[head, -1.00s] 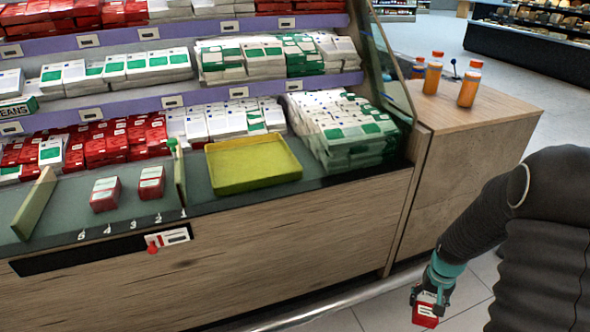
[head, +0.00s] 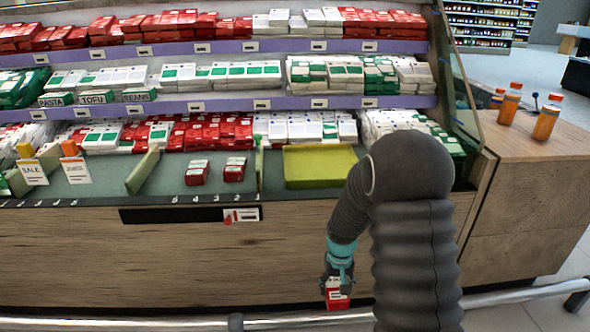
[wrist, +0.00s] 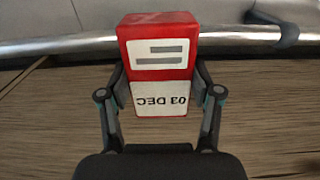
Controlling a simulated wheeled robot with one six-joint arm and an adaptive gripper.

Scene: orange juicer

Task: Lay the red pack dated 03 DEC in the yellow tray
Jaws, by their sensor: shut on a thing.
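My gripper (head: 338,284) is shut on a red pack (head: 337,300) and holds it low in front of the counter's wooden front. In the wrist view the pack (wrist: 158,50) sits between the two fingers of my gripper (wrist: 160,97). Its white label reads 03 DEC, upside down in that view. The yellow tray (head: 318,181) lies on the counter shelf, above and beyond the gripper. Its visible floor is empty, and my arm hides part of its right side.
Two red packs (head: 197,173) (head: 234,169) stand left of the tray, between green dividers (head: 142,172) (head: 259,165). A metal rail (head: 285,319) runs along the counter's foot. Orange bottles (head: 547,117) stand on the wooden side counter at right.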

